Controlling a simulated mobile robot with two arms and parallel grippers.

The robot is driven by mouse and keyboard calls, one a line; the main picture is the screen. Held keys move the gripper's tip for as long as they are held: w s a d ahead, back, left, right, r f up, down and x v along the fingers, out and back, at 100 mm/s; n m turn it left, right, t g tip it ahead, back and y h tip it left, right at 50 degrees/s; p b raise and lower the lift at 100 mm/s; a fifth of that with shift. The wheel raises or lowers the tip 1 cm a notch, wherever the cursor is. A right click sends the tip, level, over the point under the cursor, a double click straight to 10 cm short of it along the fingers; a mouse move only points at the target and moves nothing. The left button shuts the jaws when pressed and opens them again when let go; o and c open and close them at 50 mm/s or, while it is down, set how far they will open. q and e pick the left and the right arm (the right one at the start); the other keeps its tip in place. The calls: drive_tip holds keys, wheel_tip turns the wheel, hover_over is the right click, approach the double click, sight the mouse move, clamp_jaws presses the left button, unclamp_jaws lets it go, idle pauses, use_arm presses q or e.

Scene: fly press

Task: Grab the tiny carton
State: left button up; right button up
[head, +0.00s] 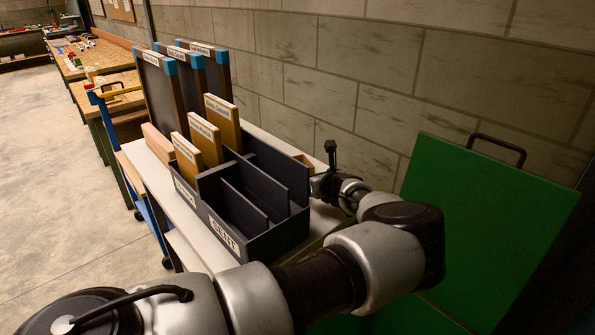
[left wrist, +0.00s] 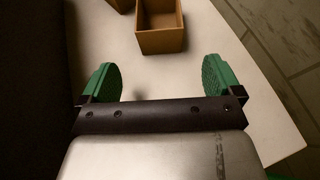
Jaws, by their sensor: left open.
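A small open-topped brown carton (left wrist: 160,41) stands on the pale tabletop in the left wrist view, ahead of my left gripper (left wrist: 159,76). The gripper's two green finger pads are wide apart with nothing between them, and the carton is just beyond them, roughly centred. In the head view my left gripper (head: 328,172) is beside the right side of the dark divided box, and a small tan edge (head: 304,160) shows there, partly hidden. I cannot tell if this edge is the same carton. My right gripper is in neither view.
A dark divided box labelled SENT (head: 262,240) stands on the narrow pale table (head: 203,243), with tan and dark labelled boards behind. Another brown box (left wrist: 121,4) is cut off at the top of the left wrist view. A block wall (head: 370,75) and green panel (head: 480,225) stand to the right.

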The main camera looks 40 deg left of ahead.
sight(302, 158)
use_arm(q)
drive_tip(key=x, duration=0.4)
drive_tip(key=shift+a+f, duration=0.1)
drive_tip(key=shift+a, duration=0.1)
drive_tip(key=shift+w+r+x, duration=0.1)
drive_tip(key=shift+r+x, duration=0.1)
drive_tip(key=shift+x, duration=1.05)
drive_tip(key=shift+w+r+x, duration=0.1)
drive_tip(key=shift+r+x, duration=0.1)
drive_tip(key=shift+x, duration=1.05)
drive_tip(key=shift+c, duration=0.2)
drive_tip(key=c, duration=0.9)
